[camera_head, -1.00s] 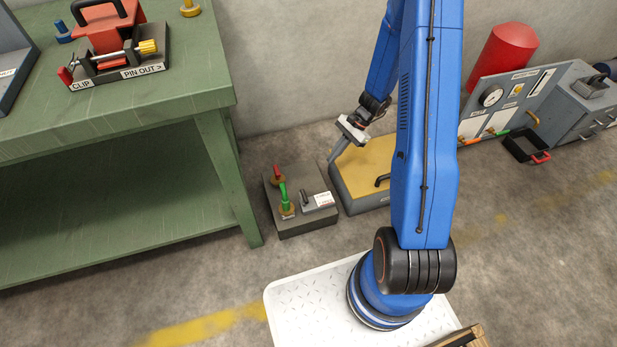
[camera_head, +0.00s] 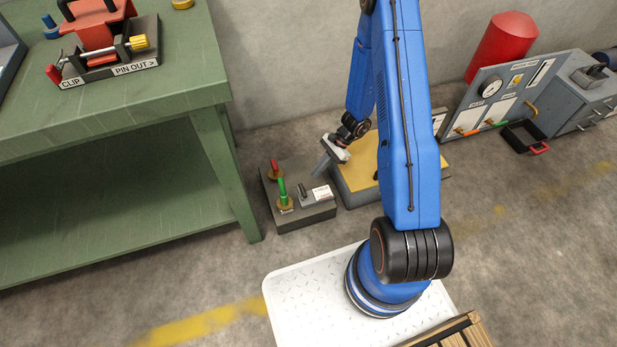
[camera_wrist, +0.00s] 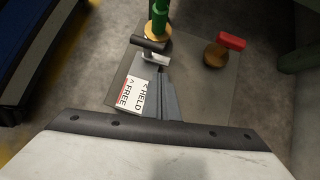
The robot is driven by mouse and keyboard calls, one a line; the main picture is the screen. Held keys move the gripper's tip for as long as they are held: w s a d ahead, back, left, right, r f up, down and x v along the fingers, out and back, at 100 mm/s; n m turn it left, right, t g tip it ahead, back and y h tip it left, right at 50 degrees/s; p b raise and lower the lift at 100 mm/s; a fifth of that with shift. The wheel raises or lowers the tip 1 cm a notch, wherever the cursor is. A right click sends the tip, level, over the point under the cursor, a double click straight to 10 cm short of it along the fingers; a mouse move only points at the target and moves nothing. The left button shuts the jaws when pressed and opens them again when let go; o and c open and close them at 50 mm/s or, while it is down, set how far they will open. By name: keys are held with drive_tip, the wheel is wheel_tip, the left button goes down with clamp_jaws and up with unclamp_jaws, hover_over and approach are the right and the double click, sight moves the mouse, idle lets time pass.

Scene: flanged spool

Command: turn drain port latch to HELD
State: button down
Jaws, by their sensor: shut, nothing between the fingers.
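The drain port latch has a dark bar handle (camera_wrist: 150,44) on a light grey arm, on a low dark block (camera_head: 310,216). In the head view the latch (camera_head: 302,190) shows small beside its label. A white label (camera_wrist: 130,95) reading HELD and FREE lies beside the latch. I cannot tell which word the latch points to. My gripper (camera_wrist: 161,72) is shut and empty, its tips close to the latch handle in the wrist view. In the head view my gripper (camera_head: 317,174) hangs over the block's back right; contact cannot be told.
On the block stand a green handle (camera_head: 282,188) and a red handle (camera_head: 274,166) on brass bases. A tan-topped box (camera_head: 352,172) stands right of the block. A green workbench (camera_head: 120,110) rises at left. A gauge panel (camera_head: 490,105) stands at right.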

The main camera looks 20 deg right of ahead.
sight(302, 193)
drive_tip(key=shift+s+a+f, duration=0.15)
drive_tip(key=shift+a+f, duration=0.05)
drive_tip(key=shift+a, duration=0.5)
drive_tip(key=shift+s+a+f, duration=0.1)
drive_tip(key=shift+a+f, duration=0.15)
drive_tip(key=shift+a, duration=0.5)
drive_tip(key=shift+s+a+f, duration=0.15)
drive_tip(key=shift+a+f, duration=0.05)
drive_tip(key=shift+a, duration=0.5)
drive_tip(key=shift+w+a+n+g, duration=0.2)
drive_tip(key=shift+n+g, duration=0.2)
drive_tip(key=shift+n, duration=0.2)
drive_tip(key=a+n+g+h, duration=0.5)
drive_tip(key=a+n+h, duration=0.2)
drive_tip(key=n, duration=1)
drive_tip(key=shift+s+a+h, duration=0.15)
drive_tip(key=shift+s+h, duration=0.1)
drive_tip(key=shift+h, duration=0.95)
drive_tip(key=shift+w, duration=0.1)
